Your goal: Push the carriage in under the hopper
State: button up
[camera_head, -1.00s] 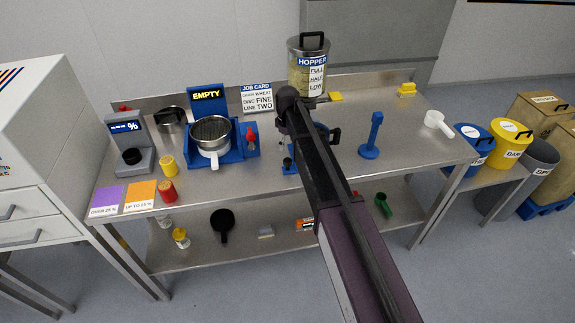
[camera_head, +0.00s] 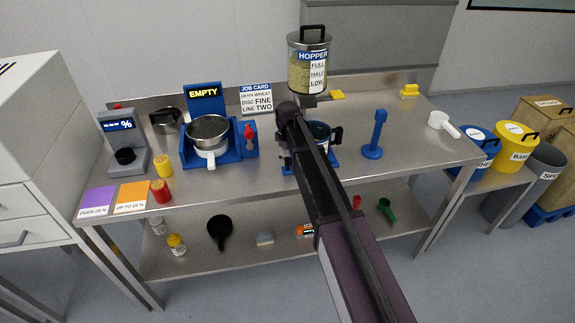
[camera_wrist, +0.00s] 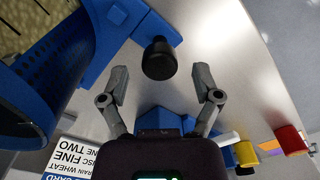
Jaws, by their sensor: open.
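The hopper (camera_head: 299,76), a clear canister with a black-handled lid and a label, stands at the back of the steel table. Below and in front of it is the blue carriage (camera_head: 331,165), partly hidden behind my arm. A blue vessel with a black handle (camera_head: 337,134) is at the carriage. In the wrist view a black knob (camera_wrist: 159,60) stands on a blue bar, with a blue cylindrical vessel (camera_wrist: 35,95) to its left. My gripper (camera_wrist: 160,78) is open, its two fingers apart on either side of the knob, just short of it. I cannot tell whether they touch it.
A blue post (camera_head: 376,133) and a white scoop (camera_head: 442,124) are to the right. The table is bare between those two.

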jog(key=shift+f+b, duration=0.65)
jog(key=shift+f, duration=0.3)
grip_shut()
